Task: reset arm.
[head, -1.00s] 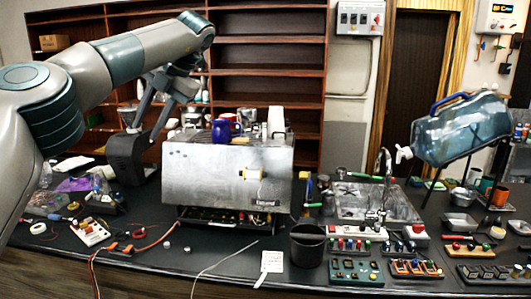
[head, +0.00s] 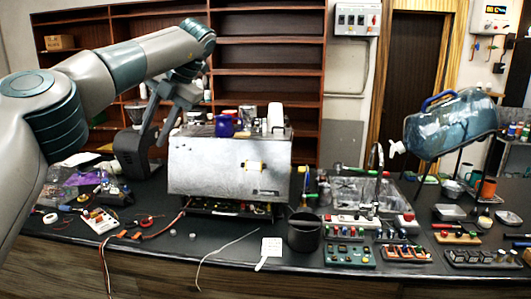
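My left arm comes in from the left, bends at the top, and its grey wrist and gripper (head: 162,120) hang down at the left of the metal brewer (head: 228,166). The gripper overlaps a dark upright device (head: 130,155) in the picture; I cannot tell whether it touches it or whether its fingers are apart. The brewer is a silver box with a yellow knob on its front and an exposed lower section with wires. My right gripper is out of view.
A blue pitcher (head: 224,126) stands on the brewer. A black bin (head: 305,232), switch boards (head: 348,255) and a sink (head: 362,195) lie to the right. A large water bottle (head: 452,128) is tilted on a stand. Loose cables run along the front edge.

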